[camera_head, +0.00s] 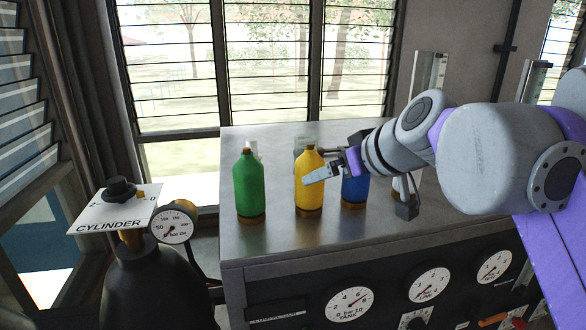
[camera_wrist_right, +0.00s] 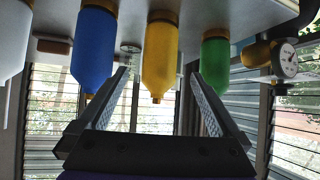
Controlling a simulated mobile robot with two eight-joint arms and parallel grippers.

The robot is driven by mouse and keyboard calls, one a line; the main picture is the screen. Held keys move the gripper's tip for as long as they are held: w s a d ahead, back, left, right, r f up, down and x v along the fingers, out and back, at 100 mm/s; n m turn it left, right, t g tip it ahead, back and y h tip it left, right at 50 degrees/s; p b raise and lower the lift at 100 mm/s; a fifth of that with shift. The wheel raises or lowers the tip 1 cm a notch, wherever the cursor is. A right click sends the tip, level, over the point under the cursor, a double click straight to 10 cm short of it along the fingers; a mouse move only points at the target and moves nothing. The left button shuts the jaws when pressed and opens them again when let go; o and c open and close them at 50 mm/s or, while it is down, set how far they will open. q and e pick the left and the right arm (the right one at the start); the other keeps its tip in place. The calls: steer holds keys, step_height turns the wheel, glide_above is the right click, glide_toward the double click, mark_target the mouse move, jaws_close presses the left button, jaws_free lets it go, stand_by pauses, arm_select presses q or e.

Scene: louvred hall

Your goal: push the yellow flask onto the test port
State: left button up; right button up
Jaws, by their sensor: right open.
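The yellow flask (camera_head: 310,182) stands upright on the metal bench top, between a green flask and a blue flask. I cannot make out the test port for certain; a small round fitting (camera_wrist_right: 131,47) shows beyond the flasks. My left gripper is not in view.
The green flask (camera_head: 249,185) stands left of the yellow one; the blue flask (camera_head: 354,190) stands right, partly behind my wrist. A black cylinder (camera_head: 150,285) with a gauge stands left of the bench (camera_head: 275,238). Gauges line the bench's front panel.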

mark_target(308, 200)
steer(key=b+x, duration=0.2)
steer(key=x, duration=0.3)
steer(key=shift+w+a+f, duration=0.1)
steer(key=shift+w+a, duration=0.05)
steer(key=shift+w, duration=0.1)
steer(key=x, duration=0.2)
steer(key=shift+w+a, duration=0.25)
steer(key=shift+w, duration=0.15)
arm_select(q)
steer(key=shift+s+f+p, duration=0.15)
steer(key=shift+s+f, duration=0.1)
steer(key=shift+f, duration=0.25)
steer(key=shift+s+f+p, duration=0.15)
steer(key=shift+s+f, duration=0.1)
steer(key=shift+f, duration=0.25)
arm_select(e)
steer(key=shift+w+a+f, duration=0.25)
steer(key=shift+w+f, duration=0.1)
steer(key=shift+f, duration=0.1)
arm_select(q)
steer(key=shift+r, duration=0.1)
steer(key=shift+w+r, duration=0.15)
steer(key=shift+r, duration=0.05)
